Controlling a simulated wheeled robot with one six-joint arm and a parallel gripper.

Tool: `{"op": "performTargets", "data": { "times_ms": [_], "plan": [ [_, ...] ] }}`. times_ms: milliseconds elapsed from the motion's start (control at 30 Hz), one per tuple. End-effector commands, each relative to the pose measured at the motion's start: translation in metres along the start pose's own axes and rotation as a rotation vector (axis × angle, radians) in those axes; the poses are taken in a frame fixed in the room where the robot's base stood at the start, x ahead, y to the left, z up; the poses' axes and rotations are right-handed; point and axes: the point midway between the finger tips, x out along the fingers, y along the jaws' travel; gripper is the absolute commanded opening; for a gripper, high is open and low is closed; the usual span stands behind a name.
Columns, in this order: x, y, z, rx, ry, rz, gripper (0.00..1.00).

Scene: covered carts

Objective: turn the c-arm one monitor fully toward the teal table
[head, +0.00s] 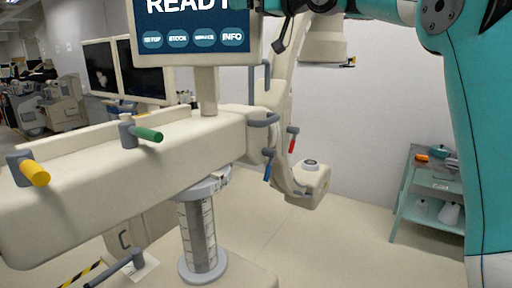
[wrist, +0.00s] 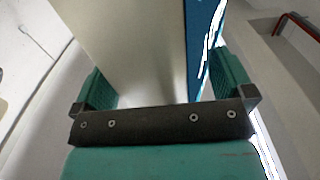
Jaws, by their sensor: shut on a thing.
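The c-arm one monitor (head: 195,52) is a cream-framed panel on a short post above the cream c-arm body (head: 120,170). Its blue screen reads READY and faces me; its top is cut off. The teal table (head: 440,187) stands at the right by the wall, off to the side of the screen's facing. My gripper is at the monitor's right edge in the head view, mostly cut off at the top. In the wrist view my gripper (wrist: 160,80) has a ribbed teal finger on each side of the monitor (wrist: 120,40), shut on its edge.
Yellow (head: 35,172) and green (head: 148,134) handles stick out from the body. Red (head: 292,143) and blue (head: 268,168) handles hang near the curved arm. Two dark screens (head: 128,70) stand behind at left. The floor before the teal table is clear.

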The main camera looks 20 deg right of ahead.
Motion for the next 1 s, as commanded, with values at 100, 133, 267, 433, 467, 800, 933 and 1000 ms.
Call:
{"op": "performTargets", "data": {
  "times_ms": [100,133,267,433,467,800,933,1000],
  "plan": [
    [0.005,-0.031,0.002,0.0,0.0,-0.016,0.94],
    [0.007,-0.037,0.001,0.0,0.0,-0.017,0.94],
    [0.016,-0.062,-0.001,0.0,0.0,-0.018,0.94],
    [-0.014,-0.061,0.003,-0.003,0.002,-0.006,0.94],
    [-0.021,-0.06,0.003,-0.002,0.002,-0.004,0.94],
    [-0.092,-0.058,0.002,-0.003,0.002,0.0,0.94],
    [-0.118,-0.058,0.002,-0.003,0.001,-0.001,0.94],
    [-0.131,-0.057,0.001,-0.002,0.001,0.0,0.94]
  ]
}}
